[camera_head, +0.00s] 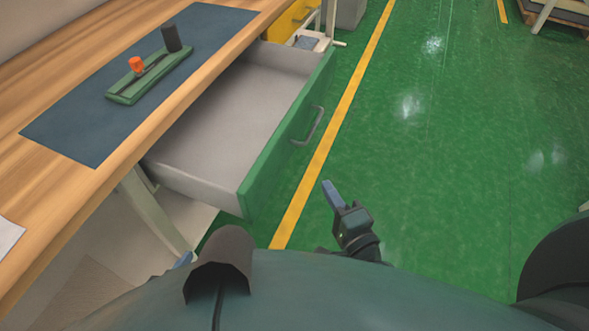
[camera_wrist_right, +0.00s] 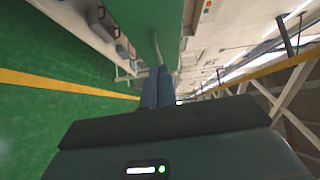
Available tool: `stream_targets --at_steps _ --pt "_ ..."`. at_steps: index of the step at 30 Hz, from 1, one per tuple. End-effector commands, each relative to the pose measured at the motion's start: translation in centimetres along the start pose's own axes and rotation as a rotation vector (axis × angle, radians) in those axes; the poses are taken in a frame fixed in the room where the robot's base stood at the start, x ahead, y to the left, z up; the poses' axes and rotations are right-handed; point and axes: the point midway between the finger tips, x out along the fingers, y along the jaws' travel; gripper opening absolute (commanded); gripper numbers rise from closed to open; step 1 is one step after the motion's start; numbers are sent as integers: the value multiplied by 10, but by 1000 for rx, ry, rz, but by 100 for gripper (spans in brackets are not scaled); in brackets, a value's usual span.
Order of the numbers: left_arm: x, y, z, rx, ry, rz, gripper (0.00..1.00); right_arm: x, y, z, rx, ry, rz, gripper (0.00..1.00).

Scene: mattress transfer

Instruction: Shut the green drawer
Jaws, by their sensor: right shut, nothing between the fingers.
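The green drawer (camera_head: 290,135) is pulled well out from under the wooden workbench, and its grey inside looks empty. Its green front carries a grey bar handle (camera_head: 310,127). In the right wrist view the drawer front (camera_wrist_right: 142,20) is at the top, with the handle (camera_wrist_right: 156,48) just beyond the fingertips. My right gripper (camera_head: 331,188) is shut and empty, out in front of the drawer face and apart from it in the head view. The fingers show together in the wrist view (camera_wrist_right: 157,88). A small blue tip of my left gripper (camera_head: 183,259) shows below the bench; the rest is hidden.
The workbench (camera_head: 65,119) has a dark mat (camera_head: 70,135) with a green block holding an orange knob and a dark cylinder. A yellow drawer (camera_head: 290,20) is farther along.

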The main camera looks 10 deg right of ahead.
Motion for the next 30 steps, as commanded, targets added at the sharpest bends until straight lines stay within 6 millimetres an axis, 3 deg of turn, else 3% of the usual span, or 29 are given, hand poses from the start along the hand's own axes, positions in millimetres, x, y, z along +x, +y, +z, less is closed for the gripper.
stream_targets --at_steps 3,11,24,30 --pt "5 2 4 -5 5 8 44 0 12 -5 41 18 17 0" --pt "4 3 2 -4 5 9 44 14 11 -6 48 22 18 0" --pt "5 2 4 -3 5 8 44 103 13 -7 45 21 17 0" --pt "5 2 3 -3 7 8 44 122 13 14 47 20 19 0"
